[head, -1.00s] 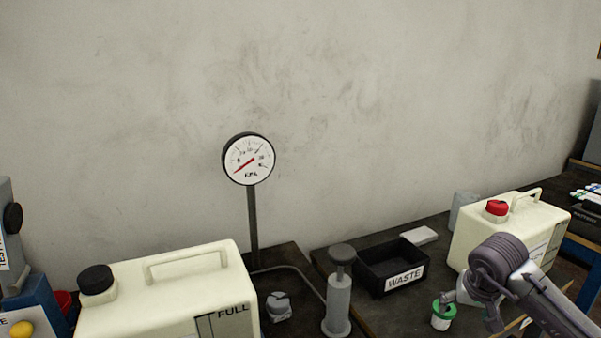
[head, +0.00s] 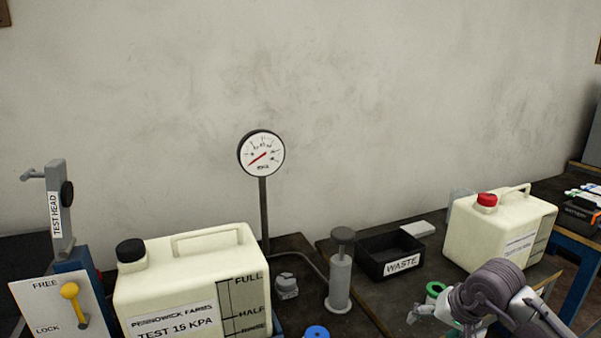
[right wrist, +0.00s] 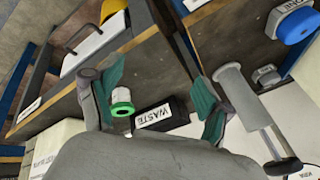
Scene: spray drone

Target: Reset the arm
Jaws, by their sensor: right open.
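My right arm comes in from the lower right of the head view, its gripper (head: 428,310) low at the table's front edge, partly cut off by the frame. In the right wrist view the two teal-padded fingers of my right gripper (right wrist: 157,74) are spread wide with nothing held between them. A white cylinder with a green ring (right wrist: 122,103) shows beyond the fingers, near the left one; its green ring (head: 435,290) is partly hidden behind my arm in the head view. My left gripper is not in view.
A black WASTE bin (head: 390,262), a grey hand pump (head: 340,280) and a red-capped jug (head: 500,232) stand on the bench. A pressure gauge (head: 261,153), a black-capped jug (head: 190,285) and a FREE/LOCK panel (head: 45,308) are further left. Bare wall rises behind.

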